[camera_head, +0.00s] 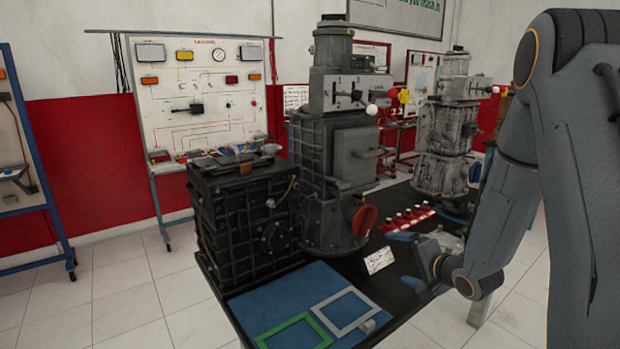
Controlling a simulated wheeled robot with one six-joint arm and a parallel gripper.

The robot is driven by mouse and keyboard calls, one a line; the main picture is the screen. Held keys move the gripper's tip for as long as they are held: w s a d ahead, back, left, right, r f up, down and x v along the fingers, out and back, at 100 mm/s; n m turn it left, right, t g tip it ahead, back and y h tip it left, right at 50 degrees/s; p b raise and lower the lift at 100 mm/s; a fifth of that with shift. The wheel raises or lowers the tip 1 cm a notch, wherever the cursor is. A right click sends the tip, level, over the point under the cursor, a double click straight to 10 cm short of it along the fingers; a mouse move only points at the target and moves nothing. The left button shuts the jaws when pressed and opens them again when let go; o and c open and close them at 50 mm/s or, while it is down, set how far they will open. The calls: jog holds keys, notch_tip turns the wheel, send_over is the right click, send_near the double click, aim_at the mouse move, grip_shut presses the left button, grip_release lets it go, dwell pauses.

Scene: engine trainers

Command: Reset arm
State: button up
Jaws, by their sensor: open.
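My gripper (415,284) is at the lower middle right, at the end of my grey arm, which comes in from the right edge. It is low over the black table (395,252), to the right of a small white label card (379,260). Its jaws are small in the picture and partly merge with the dark tabletop. I see nothing held in them. My wrist hides part of the table's right side.
A black engine block (240,220) and a tall grey engine (335,150) with a red knob (364,219) stand left of my gripper. A blue mat (280,300) bears a green frame (293,332) and a grey frame (346,312). Red-handled items (407,218) and another engine (447,130) stand behind.

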jog(key=s+a+r+n+g+h, duration=0.2)
jog(key=s+n+g, duration=0.3)
jog(key=s, duration=1)
jog(key=s+a+r+n+g+h, duration=0.2)
jog(key=s+a+n+g, duration=0.2)
jog(key=s, duration=1.1)
jog(key=shift+a+r+n+g, duration=0.2)
jog(key=shift+r+n+g, duration=0.05)
jog(key=shift+n+g, duration=0.85)
